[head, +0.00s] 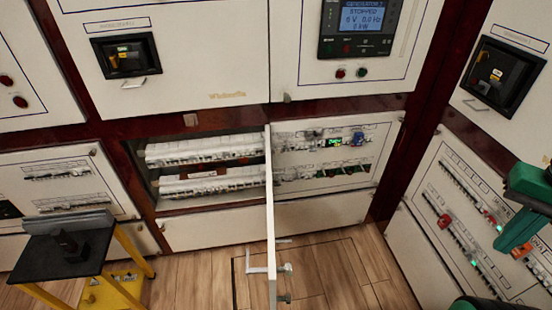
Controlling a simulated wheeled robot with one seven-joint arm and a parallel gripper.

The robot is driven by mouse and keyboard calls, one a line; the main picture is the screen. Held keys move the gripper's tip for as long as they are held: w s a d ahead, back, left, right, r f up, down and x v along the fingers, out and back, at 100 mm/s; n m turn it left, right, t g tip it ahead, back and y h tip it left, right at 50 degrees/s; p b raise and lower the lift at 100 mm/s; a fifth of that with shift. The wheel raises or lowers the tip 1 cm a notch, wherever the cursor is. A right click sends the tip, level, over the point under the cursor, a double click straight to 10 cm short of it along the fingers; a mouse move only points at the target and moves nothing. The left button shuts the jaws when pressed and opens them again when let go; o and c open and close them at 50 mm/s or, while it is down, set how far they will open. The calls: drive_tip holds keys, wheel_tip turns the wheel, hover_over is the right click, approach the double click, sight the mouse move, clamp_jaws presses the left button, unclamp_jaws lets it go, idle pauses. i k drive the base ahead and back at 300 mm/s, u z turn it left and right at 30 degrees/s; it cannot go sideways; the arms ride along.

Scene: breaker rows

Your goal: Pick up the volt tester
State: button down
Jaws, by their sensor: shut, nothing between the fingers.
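A small dark object (68,243) stands on the black top of a yellow-legged stand at the lower left; it may be the volt tester, but it is too dark and small to be sure. My gripper (506,240) shows as green parts at the right edge, in front of the right-hand panel. It is shut and empty, far to the right of the stand and apart from the dark object. Part of my arm is cut off by the picture's edge.
The yellow-legged stand (36,256) has a grey bar along its back edge. A white cabinet door (270,220) stands open in the middle, jutting toward me. Breaker rows (205,150) show in the open bay behind. Wooden floor (330,275) is clear right of the door.

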sight(60, 236)
drive_tip(key=u, duration=2.65)
drive_tip(key=i, duration=1.45)
drive_tip(key=z, duration=0.45)
